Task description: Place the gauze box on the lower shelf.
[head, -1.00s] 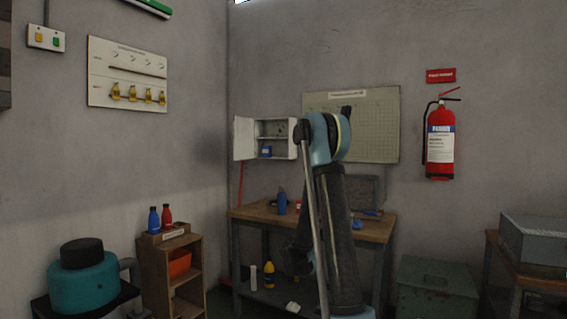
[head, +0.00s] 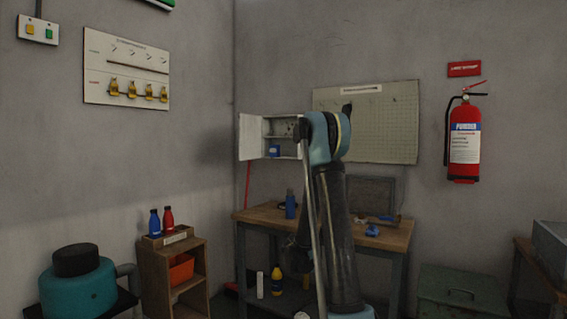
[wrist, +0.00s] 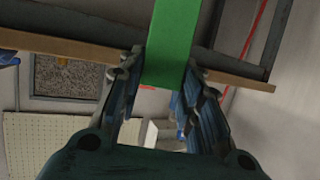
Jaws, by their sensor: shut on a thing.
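A green box (wrist: 172,35), which I take for the gauze box, is between the fingers of my gripper (wrist: 160,75) in the wrist view. My gripper is shut on it. The box runs out of the top of the picture, so its far end and any label are hidden. In the head view my gripper and the box are hidden behind my own arm. A white wall cabinet (head: 251,138) hangs open above the workbench, its door swung left. It has an inner shelf, and a blue item (head: 274,151) stands in its lower part.
The wooden workbench (head: 254,216) stands below the cabinet, with a blue bottle (head: 291,204) and tools on top. A yellow bottle (head: 277,281) stands underneath. A small wooden shelf unit (head: 157,268) and a teal tank (head: 78,290) are at left, a green chest (head: 463,287) at right.

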